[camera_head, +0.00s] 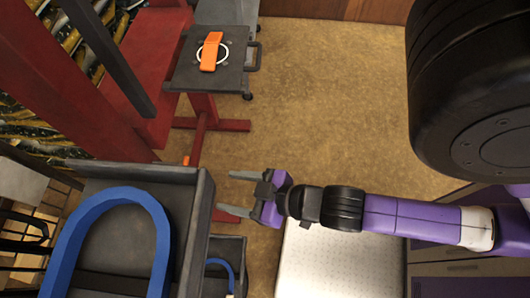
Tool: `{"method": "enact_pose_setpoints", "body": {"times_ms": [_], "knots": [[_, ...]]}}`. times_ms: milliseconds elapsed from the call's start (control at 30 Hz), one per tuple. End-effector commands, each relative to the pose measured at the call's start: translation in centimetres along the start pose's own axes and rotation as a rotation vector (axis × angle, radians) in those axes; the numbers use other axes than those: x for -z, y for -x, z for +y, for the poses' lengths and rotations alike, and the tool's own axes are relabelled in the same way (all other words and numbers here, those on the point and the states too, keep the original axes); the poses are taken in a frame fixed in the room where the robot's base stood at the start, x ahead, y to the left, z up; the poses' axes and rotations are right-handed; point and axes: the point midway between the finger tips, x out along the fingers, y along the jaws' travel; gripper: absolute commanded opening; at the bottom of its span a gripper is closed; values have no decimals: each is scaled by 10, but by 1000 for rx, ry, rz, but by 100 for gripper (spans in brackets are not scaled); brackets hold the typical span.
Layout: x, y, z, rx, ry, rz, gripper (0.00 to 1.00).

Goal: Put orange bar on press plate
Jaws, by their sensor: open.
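An orange bar (211,52) lies flat on a dark grey plate (229,77) at the top of a red stand, across a white ring marked on that plate. The plate has a handle on its right side. I take this plate to be the press plate. My gripper (236,193) is open and empty, its two fingers pointing left. It is well below the plate in the picture, apart from the bar, close to the right edge of a dark tray. Nothing hides the bar.
The dark tray (198,222) at lower left holds a blue curved piece (73,238). A red frame (75,70) stands at left. A white perforated surface (335,264) is below my arm. A large black wheel (473,90) is at upper right. Tan floor (320,110) in the middle is clear.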

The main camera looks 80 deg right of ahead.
Motion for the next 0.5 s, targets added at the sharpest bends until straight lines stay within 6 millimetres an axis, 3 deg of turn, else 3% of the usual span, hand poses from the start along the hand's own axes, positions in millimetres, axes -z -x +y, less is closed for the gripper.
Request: {"method": "enact_pose_setpoints", "body": {"times_ms": [33, 200, 333, 500], "knots": [[1, 22, -4, 32, 6, 19, 61], [25, 75, -5, 89, 17, 123, 61], [40, 97, -1, 95, 22, 176, 61], [46, 106, 2, 95, 24, 199, 61]]}}
